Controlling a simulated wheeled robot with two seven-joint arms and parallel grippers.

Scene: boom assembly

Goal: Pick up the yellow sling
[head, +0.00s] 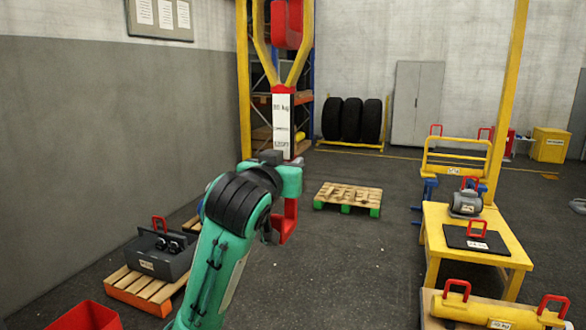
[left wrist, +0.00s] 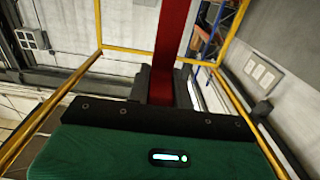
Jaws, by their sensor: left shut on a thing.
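The yellow sling (head: 262,52) hangs at the top centre of the head view. Its two yellow straps run down to a white label (head: 282,125) with lettering and red ends. My left gripper (head: 284,178) is just below the label. It is shut on a red handle (head: 287,222), which shows below the gripper and seems to belong to the sling. In the left wrist view, the red band (left wrist: 174,40) runs up from between the dark fingers (left wrist: 160,86). The sling's top is cut off by the picture edge. My right gripper is not in view.
A red block (head: 286,25) shows between the straps. A yellow frame post (head: 506,90) stands at right. A yellow table (head: 437,213) with red-handled loads is at right. A grey box (head: 160,257) sits on a pallet at left. An empty pallet (head: 348,197) lies on open floor.

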